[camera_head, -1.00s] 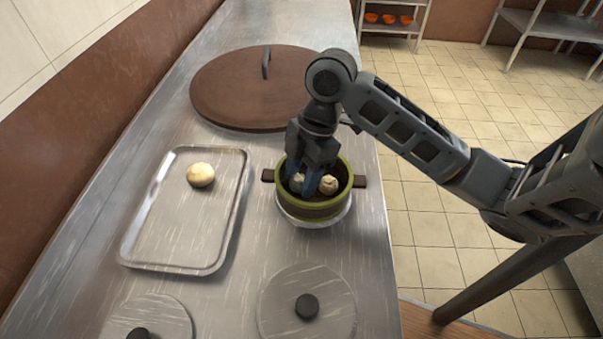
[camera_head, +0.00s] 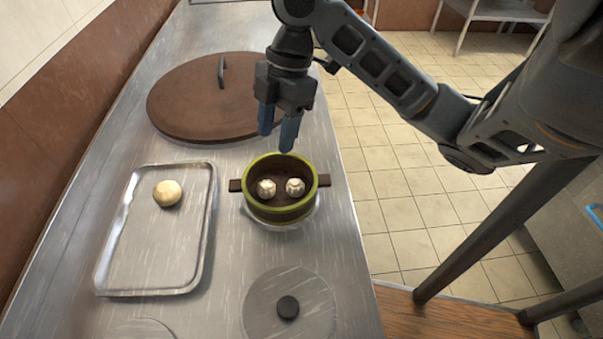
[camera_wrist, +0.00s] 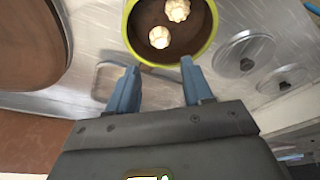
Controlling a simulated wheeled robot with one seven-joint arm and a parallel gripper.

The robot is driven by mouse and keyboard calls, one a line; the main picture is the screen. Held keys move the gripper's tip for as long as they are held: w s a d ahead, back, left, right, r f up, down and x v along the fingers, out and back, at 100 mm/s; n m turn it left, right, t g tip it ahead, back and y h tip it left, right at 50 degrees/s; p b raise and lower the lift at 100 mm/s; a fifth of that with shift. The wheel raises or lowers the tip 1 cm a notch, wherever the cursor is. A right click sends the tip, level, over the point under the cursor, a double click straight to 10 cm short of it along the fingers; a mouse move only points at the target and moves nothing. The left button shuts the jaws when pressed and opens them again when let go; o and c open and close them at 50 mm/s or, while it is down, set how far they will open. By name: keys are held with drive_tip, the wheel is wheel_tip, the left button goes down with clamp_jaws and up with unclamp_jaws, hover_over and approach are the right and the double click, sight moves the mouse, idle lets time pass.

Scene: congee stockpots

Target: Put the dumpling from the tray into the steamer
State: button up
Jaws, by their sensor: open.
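The steamer (camera_head: 279,210) is a round pot with a green rim, a brown inside and two side handles. Two pale pleated dumplings, one on the left (camera_head: 266,188) and one on the right (camera_head: 295,187), sit inside it, close together. My gripper (camera_head: 277,138) is open and empty, above the steamer's far rim. In the wrist view my gripper's blue fingers (camera_wrist: 157,82) are apart, with the steamer (camera_wrist: 132,35) and both dumplings beyond them.
A large brown round lid (camera_head: 195,105) lies on the steel counter behind the tray and steamer. A round metal lid with a black knob (camera_head: 288,307) is in front of the steamer. The wall runs along the left.

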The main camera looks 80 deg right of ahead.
drive_tip(key=w+a+r+m+t+y, duration=0.1)
drive_tip(key=w+a+r+m+t, duration=0.2)
drive_tip(key=w+a+t, duration=0.3)
drive_tip(key=w+a+r+m+t+y, duration=0.1)
drive_tip(key=w+a+r+m+t, duration=0.25)
drive_tip(key=w+a, duration=0.45)
drive_tip(key=w+a+r+m+t+y, duration=0.1)
drive_tip(key=w+a+r+m+t, duration=0.3)
drive_tip(key=a, duration=0.4)
drive_tip(key=s+f+m+h, duration=0.1)
drive_tip(key=s+f+h, duration=0.1)
drive_tip(key=s+f, duration=0.3)
drive_tip(key=s+a+f+m+h, duration=0.1)
drive_tip(key=s+f, duration=0.4)
drive_tip(key=s, duration=0.6)
drive_tip(key=s+f+m+h, duration=0.2)
drive_tip(key=s+f, duration=0.3)
drive_tip(key=s, duration=0.4)
drive_tip(key=shift+a+m+g+h, duration=0.25)
drive_tip(key=shift+a+m+h, duration=0.1)
drive_tip(key=shift+h, duration=0.55)
drive_tip(key=s+d+r+n+y, duration=0.1)
drive_tip(key=s+d+r+n, duration=0.1)
drive_tip(key=s, duration=0.6)
drive_tip(key=shift+s+d+n, duration=0.15)
drive_tip(key=shift+d+n, duration=0.65)
drive_tip(key=shift+n, duration=0.1)
